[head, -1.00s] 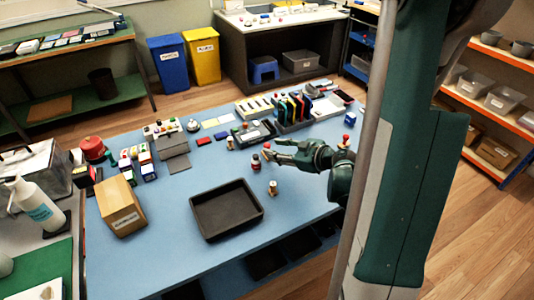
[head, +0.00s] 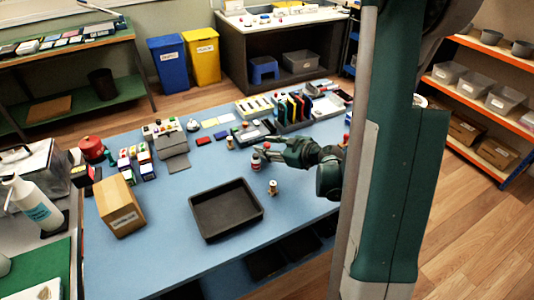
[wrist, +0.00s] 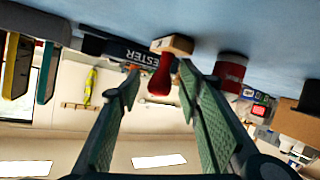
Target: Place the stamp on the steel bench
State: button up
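The stamp, with a red handle and pale wooden base, shows in the wrist view (wrist: 160,78) with its handle near the gap between the fingertips. That view is upside down, with the blue tabletop along its top. My gripper (wrist: 157,82) is open, one finger on each side of the handle, with no clear grip. In the head view my gripper (head: 268,151) is low over the blue table (head: 165,220), and a small red handle shows at its fingertips. A white-topped counter (head: 290,19) stands at the back. I cannot tell whether it is the steel bench.
A small bottle (head: 272,188) stands in front of my gripper. A black tray (head: 227,232) and a cardboard box (head: 119,206) are to the left. Upright coloured folders (head: 290,110) stand behind.

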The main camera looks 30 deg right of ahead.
dwell(0.4)
jog(key=c, duration=0.9)
jog(key=shift+c, duration=0.5)
jog(key=shift+r, duration=0.1)
jog(key=shift+r+p, duration=1.6)
jog(key=shift+r, duration=3.35)
jog(key=shift+c, duration=0.2)
jog(key=w+a+r+h, duration=0.1)
jog(key=w+a, duration=1.2)
jog(key=a, duration=0.4)
jog(key=shift+w+m, duration=0.2)
jog(key=shift+m, duration=0.2)
